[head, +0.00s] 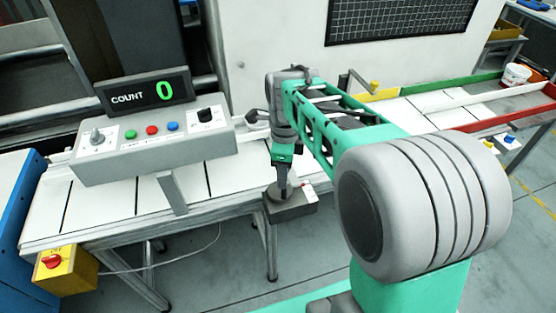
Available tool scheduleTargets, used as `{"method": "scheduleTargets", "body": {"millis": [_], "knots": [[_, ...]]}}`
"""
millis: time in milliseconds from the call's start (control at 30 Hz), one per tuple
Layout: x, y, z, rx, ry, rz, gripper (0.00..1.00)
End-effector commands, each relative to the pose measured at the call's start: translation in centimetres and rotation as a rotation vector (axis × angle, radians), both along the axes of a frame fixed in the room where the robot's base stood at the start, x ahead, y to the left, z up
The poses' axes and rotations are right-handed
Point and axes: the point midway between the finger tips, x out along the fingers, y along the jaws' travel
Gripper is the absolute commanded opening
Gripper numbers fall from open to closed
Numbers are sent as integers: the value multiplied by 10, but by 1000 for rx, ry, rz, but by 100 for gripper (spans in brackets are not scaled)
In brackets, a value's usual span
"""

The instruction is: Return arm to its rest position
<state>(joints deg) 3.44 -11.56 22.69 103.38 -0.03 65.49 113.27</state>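My arm, green and grey, reaches from the lower right over the white table (110,205). A small white and red piece (309,191) shows at the box's right side.
A grey control box (150,152) with buttons and knobs stands on the table at left. Its display (146,91) reads COUNT 0. A yellow switch box (66,270) is at lower left.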

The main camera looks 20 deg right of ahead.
Motion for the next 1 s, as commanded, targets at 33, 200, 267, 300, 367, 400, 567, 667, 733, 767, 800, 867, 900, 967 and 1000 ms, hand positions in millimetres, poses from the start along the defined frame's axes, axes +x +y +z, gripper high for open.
{"method": "scheduleTargets", "body": {"millis": [33, 200, 267, 300, 367, 400, 567, 667, 733, 767, 800, 867, 900, 967, 1000], "knots": [[0, 0, 0, 0, 0, 0, 38], [-8, 3, 5, -4, -26, 160, 38], [-17, 6, 10, -11, -51, 331, 38], [-24, 8, 13, -21, -73, 472, 38], [-36, 11, 17, -43, -104, 709, 38], [-45, 13, 19, -63, -123, 871, 38], [-76, 21, 20, -172, -180, 1497, 38], [-90, 24, 17, -243, -190, 1796, 38], [-96, 25, 15, -279, -190, 1934, 38], [-98, 25, 15, -289, -189, 1973, 38], [-99, 26, 14, -301, -189, 2010, 38], [-100, 26, 13, -308, -188, 2038, 38], [-100, 26, 13, -308, -187, 2043, 38], [-100, 26, 13, -307, -187, 2042, 38], [-100, 26, 13, -307, -186, 2041, 38]]}}
